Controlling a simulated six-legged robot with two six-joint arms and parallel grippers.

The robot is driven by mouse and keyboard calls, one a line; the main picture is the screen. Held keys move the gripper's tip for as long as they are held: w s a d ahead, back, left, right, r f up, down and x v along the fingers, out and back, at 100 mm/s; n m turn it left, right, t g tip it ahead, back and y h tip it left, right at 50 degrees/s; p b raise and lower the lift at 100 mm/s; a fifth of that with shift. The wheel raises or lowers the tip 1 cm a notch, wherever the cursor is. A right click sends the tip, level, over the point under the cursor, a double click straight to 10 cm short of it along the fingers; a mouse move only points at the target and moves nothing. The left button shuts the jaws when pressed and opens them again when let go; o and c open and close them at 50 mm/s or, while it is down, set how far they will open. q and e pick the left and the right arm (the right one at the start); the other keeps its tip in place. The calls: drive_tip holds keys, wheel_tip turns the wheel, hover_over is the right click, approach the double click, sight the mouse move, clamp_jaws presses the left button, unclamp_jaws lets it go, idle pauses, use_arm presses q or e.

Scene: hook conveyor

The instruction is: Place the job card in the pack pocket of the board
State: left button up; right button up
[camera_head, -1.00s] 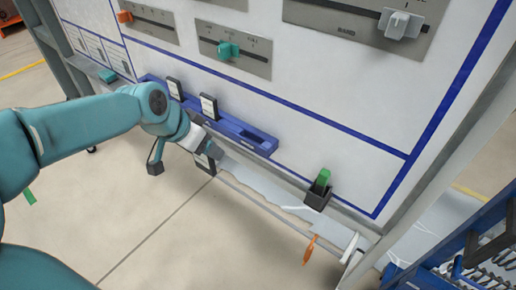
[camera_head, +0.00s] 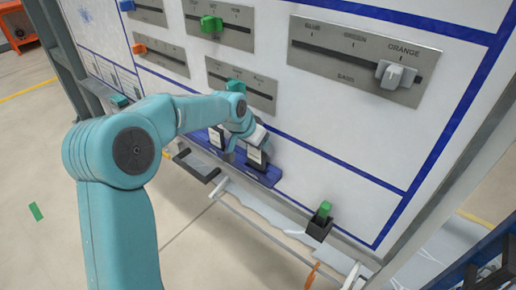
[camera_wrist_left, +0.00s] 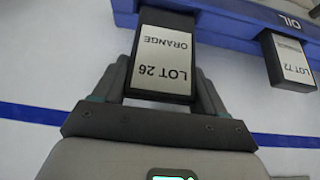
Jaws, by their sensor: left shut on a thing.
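The job card (camera_wrist_left: 163,60) is a black block with a white label reading "LOT 26 ORANGE", upside down in the left wrist view. My left gripper (camera_wrist_left: 162,88) is shut on it, one finger on each side. In the head view the card (camera_head: 257,157) is at the right end of the blue pocket rail (camera_head: 268,178) on the board, with my left gripper (camera_head: 251,138) above it. The card's far end meets the rail (camera_wrist_left: 225,28); I cannot tell how deep it sits. The pack label is not readable. My right gripper is out of view.
A second card (camera_wrist_left: 287,62), "LOT 77", sits in the rail pocket marked OIL; it also shows in the head view (camera_head: 217,138). A black holder with a green piece (camera_head: 322,216) is lower right. Slider panels (camera_head: 355,62) are above. My arm hides the rail's left part.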

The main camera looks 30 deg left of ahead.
sight(258, 153)
use_arm(q)
wheel_tip(258, 153, down, 3)
drive_tip(key=shift+p, duration=0.35)
drive_tip(key=shift+w+f, duration=0.1)
drive_tip(key=shift+f, duration=0.15)
